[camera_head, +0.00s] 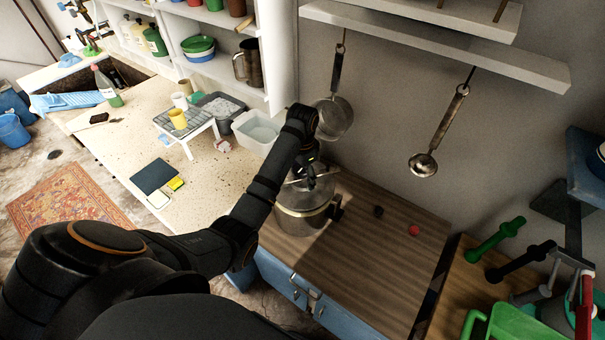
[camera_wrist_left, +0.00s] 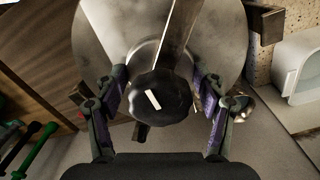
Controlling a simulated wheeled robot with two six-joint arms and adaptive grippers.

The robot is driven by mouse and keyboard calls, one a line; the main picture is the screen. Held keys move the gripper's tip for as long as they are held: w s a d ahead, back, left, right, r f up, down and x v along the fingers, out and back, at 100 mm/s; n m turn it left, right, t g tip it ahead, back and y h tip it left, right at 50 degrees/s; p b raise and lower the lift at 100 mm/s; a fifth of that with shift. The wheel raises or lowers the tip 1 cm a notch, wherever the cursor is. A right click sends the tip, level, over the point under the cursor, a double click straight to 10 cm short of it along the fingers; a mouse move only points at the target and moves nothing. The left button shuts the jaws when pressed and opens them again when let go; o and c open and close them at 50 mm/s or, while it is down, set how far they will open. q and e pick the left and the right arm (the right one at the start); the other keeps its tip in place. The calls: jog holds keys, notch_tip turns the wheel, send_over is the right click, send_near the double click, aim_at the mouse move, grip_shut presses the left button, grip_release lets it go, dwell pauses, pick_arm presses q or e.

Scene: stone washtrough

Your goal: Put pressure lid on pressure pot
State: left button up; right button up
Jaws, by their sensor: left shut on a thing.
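The metal pressure pot (camera_head: 298,222) stands on the wooden cabinet top, with a dark side handle showing at its right. My left gripper (camera_head: 308,170) is over the pot and shut on the pressure lid (camera_head: 316,186). In the left wrist view the lid (camera_wrist_left: 100,38) is a round grey metal disc with a metal bar across it and a dark round knob. The fingers of the left gripper (camera_wrist_left: 161,92) stand on either side of the knob. The lid is over the pot's mouth; I cannot tell whether it touches the rim. My right gripper is not in view.
The wooden top (camera_head: 365,260) is mostly clear, with a small dark block (camera_head: 378,211) and a red ball (camera_head: 413,230) to the right. A strainer (camera_head: 333,118) and a ladle (camera_head: 423,164) hang on the wall behind. A white basin (camera_head: 256,133) stands on the counter at left.

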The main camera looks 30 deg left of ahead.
pick_arm(q)
jog(key=shift+f, duration=0.3)
dwell(0.6)
jog(key=shift+f, duration=0.4)
jog(key=shift+f, duration=0.1)
jog(key=shift+p, duration=0.3)
jog(key=shift+f, duration=0.1)
dwell(0.4)
jog(key=shift+f+p, duration=0.25)
jog(key=shift+p, duration=0.35)
dwell(0.5)
